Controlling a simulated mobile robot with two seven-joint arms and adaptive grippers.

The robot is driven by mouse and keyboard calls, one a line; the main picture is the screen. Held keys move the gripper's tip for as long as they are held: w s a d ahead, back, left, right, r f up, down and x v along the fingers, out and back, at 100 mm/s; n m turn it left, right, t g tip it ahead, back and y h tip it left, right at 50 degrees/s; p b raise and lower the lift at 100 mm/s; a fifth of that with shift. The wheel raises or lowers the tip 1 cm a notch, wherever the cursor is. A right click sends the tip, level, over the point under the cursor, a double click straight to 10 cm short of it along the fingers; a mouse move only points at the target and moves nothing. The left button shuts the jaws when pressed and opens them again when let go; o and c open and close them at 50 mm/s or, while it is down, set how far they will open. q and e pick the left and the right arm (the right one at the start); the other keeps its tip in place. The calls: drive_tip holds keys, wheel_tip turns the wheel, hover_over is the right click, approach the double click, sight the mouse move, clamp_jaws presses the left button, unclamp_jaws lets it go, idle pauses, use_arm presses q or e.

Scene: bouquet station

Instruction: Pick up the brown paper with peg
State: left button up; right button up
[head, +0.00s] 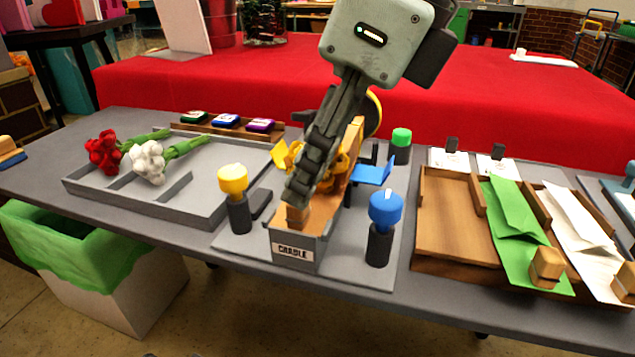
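A brown paper sheet (293,237) lies in the grey box-like holder labelled CRADLE (318,251), sloping up toward the back. A small wooden peg (297,217) sits at its front end. My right gripper (299,196) reaches down over the cradle from above, with its fingertips right at the top of the peg. The fingers show nearly edge-on, so I cannot tell whether they are closed on the peg. They hide the middle of the paper. My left gripper is not in view.
Yellow (233,179), blue (385,208) and green (401,139) knobs stand around the cradle, with a blue flap (374,171) beside it. A wooden tray (455,212) at right holds green (513,220) and white (577,231) papers. Its left compartment is empty. Red and white flowers lie in the left tray.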

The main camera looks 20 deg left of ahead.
drive_tip(key=x, duration=0.3)
drive_tip(key=shift+d+r, duration=0.1)
clamp_jaws()
drive_tip(key=shift+r, duration=0.1)
